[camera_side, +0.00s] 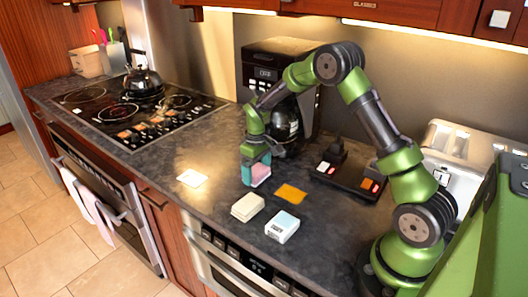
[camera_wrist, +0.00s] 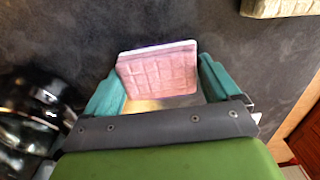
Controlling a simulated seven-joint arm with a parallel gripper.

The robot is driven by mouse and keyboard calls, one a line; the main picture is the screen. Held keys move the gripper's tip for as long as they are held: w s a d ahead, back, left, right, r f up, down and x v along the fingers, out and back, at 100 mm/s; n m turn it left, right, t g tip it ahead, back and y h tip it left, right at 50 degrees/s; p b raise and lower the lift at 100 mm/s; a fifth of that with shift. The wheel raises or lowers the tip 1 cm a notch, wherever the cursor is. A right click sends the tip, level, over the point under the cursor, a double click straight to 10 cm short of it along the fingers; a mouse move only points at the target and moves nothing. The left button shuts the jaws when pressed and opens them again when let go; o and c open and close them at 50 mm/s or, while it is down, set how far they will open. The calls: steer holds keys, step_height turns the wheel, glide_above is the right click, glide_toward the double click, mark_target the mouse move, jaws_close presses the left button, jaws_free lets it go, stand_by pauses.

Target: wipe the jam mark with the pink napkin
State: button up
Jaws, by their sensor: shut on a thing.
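The pink napkin (camera_side: 261,175) is a folded, quilted-looking pad. It also shows in the wrist view (camera_wrist: 160,72), between the teal fingers. My gripper (camera_side: 256,171) is shut on it, pointing down at the dark counter in front of the coffee maker. The napkin is close to the counter; I cannot tell whether it touches. A yellowish patch (camera_wrist: 150,104) shows just behind the napkin in the wrist view; I cannot tell what it is. I cannot make out a jam mark in either view.
An orange flat piece (camera_side: 291,194), a beige stack (camera_side: 247,207) and a white box (camera_side: 282,227) lie to the right and front. A white square (camera_side: 191,178) lies left. The coffee maker (camera_side: 270,62) and black switch panel (camera_side: 347,178) stand behind. Counter left of the gripper is mostly clear.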

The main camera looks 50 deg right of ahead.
steer(key=s, duration=0.2)
steer(key=shift+s+f, duration=0.1)
steer(key=shift+s, duration=0.25)
steer(key=shift+w, duration=4.05)
step_height(320, 180, up, 8)
steer(key=shift+r, duration=0.2)
